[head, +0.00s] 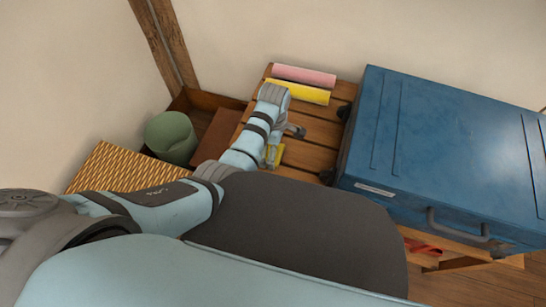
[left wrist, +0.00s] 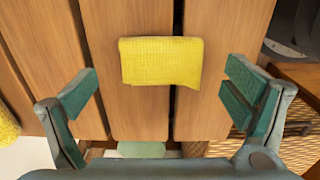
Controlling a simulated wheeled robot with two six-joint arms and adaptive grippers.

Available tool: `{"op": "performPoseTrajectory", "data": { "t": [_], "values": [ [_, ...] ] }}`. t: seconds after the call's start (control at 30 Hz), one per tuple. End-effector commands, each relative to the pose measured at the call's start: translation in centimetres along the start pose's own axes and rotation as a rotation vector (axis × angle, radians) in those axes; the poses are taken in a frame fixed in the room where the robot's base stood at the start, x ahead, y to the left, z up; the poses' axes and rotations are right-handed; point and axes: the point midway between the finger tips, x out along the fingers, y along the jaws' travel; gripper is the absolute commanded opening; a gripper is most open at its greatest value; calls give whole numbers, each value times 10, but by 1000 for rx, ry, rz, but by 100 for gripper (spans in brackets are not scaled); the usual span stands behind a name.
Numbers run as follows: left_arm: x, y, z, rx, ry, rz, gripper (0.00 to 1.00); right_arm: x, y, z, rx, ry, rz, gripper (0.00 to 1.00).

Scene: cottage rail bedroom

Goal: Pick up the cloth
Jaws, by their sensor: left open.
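A small folded yellow cloth (left wrist: 160,62) lies flat on the slatted wooden top (left wrist: 120,20) in the left wrist view. In the head view part of the cloth (head: 275,153) shows beside my left gripper (head: 285,142), with the wrist hiding some of it. My left gripper is open and empty above the slats. In the left wrist view its two fingers (left wrist: 162,92) stand wide apart, to the left and right of the cloth, and do not touch it. My right gripper is not in view.
A pink roll (head: 304,75) and a yellow roll (head: 297,92) lie at the slatted top's far end. A big blue case (head: 450,150) stands close on the right. A green pot (head: 171,137) and a woven surface (head: 125,168) are on the left.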

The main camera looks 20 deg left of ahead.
Motion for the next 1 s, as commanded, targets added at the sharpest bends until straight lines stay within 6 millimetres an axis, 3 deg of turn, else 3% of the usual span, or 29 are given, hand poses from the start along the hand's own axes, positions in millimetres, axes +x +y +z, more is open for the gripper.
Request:
{"op": "performPoseTrajectory", "data": {
  "t": [0.03, 0.1, 0.33, 0.6, 0.87, 1.0],
  "values": [
    [17, -1, -1, 0, 1, -3, 95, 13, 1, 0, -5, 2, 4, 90],
    [23, -1, -2, -2, 1, -1, 95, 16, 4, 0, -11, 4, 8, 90],
    [21, -1, -2, -2, 1, 0, 93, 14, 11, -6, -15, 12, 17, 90],
    [21, -1, -2, -2, 0, -1, 50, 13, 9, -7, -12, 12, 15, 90],
    [20, -1, -2, -2, 0, -1, 49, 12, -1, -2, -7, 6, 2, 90],
    [-1, -1, -2, -2, 0, 0, 49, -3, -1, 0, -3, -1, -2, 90]
  ]
}}
